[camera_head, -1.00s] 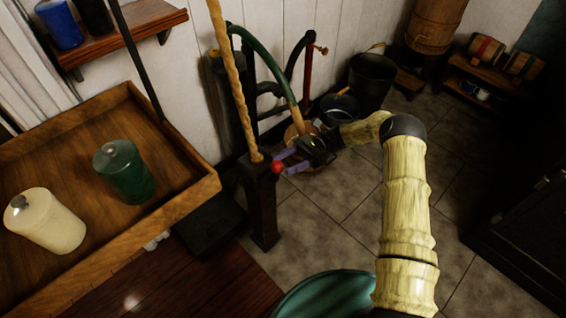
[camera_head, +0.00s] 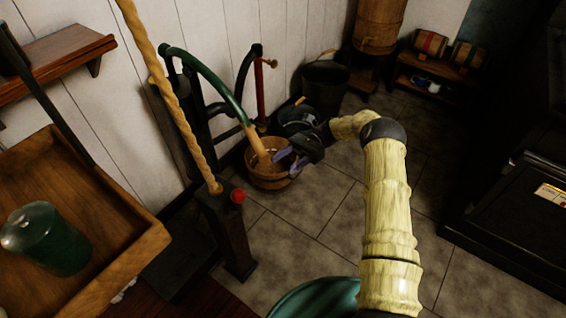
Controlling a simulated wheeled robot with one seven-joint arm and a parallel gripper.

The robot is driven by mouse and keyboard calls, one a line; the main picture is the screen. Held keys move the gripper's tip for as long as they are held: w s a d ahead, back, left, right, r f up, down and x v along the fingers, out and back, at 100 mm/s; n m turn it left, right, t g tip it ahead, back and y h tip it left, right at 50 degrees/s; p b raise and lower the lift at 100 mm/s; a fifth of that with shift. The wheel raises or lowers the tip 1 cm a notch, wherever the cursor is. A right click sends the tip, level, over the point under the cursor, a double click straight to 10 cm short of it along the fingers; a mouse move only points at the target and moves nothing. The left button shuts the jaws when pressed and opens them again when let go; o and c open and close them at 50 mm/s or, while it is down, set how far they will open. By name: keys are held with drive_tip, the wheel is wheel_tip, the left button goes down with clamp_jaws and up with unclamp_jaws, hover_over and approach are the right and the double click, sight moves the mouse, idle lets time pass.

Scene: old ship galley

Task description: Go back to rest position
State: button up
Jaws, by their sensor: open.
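My gripper (camera_head: 284,162) is at the end of my bamboo-like arm, in the middle of the head view. Its two purple-tipped fingers are apart and I see nothing between them. It appears in front of or over the wooden bucket (camera_head: 262,180) on the floor; the exact gap I cannot tell. A pump with a curved green handle (camera_head: 205,75) rises behind it, and the handle's wooden end reaches down by the bucket, close to my gripper in the picture. I cannot tell whether they touch.
A dark post with a red knob (camera_head: 237,196) and a rope stand at left of my gripper. A wooden tray table (camera_head: 130,205) holds a green canister (camera_head: 46,238). Dark buckets (camera_head: 325,84) stand by the wall. Tiled floor (camera_head: 310,235) is open; a black stove-like cabinet (camera_head: 515,200) stands right.

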drive_tip(key=s+d+r+n+t+h, duration=0.5)
drive_tip(key=s+d+n+t+h, duration=0.15)
drive_tip(key=s, duration=0.35)
drive_tip(key=s+d+r+n+t+h, duration=0.55)
drive_tip(key=s+t+h, duration=0.2)
drive_tip(key=s, duration=0.25)
wheel_tip(320, 180, up, 27)
drive_tip(key=p, duration=2.7)
drive_tip(key=shift+s+f+t, duration=0.2)
drive_tip(key=shift+t, duration=0.1)
drive_tip(key=shift+d, duration=0.1)
drive_tip(key=shift+c, duration=0.5)
